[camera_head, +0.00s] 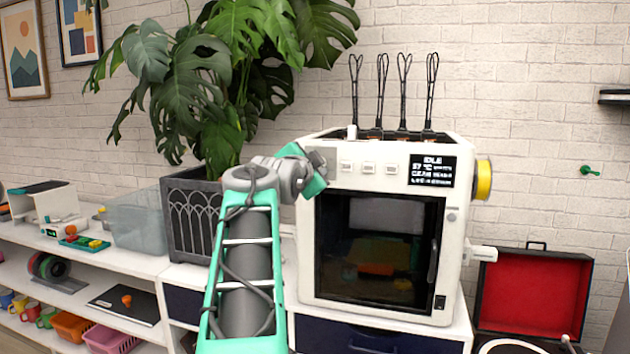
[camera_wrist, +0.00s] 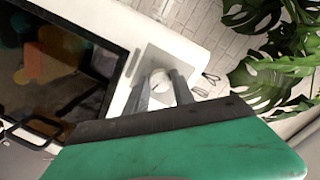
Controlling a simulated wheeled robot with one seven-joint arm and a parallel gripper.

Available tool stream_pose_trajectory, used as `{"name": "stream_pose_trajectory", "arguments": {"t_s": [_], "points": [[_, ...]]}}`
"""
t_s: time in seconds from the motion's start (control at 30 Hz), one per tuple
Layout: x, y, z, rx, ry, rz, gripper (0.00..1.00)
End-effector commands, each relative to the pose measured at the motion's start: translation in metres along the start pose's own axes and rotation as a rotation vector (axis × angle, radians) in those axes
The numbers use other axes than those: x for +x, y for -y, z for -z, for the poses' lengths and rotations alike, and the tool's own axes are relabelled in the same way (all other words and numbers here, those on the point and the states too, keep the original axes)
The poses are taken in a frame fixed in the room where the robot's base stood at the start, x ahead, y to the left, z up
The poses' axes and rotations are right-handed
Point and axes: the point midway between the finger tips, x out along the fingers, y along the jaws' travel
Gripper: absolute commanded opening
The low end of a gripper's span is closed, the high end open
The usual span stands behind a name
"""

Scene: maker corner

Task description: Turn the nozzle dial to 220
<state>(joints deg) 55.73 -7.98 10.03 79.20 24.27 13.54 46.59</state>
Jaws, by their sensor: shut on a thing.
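The white 3D printer (camera_head: 455,250) stands on the bench with its dark door shut. Its display (camera_head: 432,170) reads IDLE and a line that looks like 57 °C; the smaller lines are too blurred to read. The nozzle dial (camera_wrist: 161,81) is a small white round knob on a grey square plate in the wrist view. My gripper (camera_wrist: 161,92) is shut on the dial, one grey finger on each side. In the head view my gripper (camera_head: 318,165) is at the printer's upper left front corner and hides the dial. The dial's number marks cannot be read.
Several small white buttons (camera_head: 368,168) sit between my gripper and the display. A yellow spool (camera_head: 483,180) is on the printer's right side. A large plant (camera_head: 205,85) in a dark planter (camera_head: 192,215) stands close on the left. An open red-lined case (camera_head: 535,295) is at the right.

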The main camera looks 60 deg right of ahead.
Motion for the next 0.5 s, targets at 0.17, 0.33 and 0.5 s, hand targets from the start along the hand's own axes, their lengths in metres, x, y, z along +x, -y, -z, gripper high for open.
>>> {"name": "stream_pose_trajectory", "arguments": {"t_s": [0.17,0.33,0.5], "points": [[0.0003,-0.0021,-0.0006,0.116,0.004,0.011,0.00],[0.0001,-0.0008,0.0005,0.191,0.007,0.018,0.00],[0.0000,-0.0001,0.0010,0.229,0.011,0.020,0.00]]}}
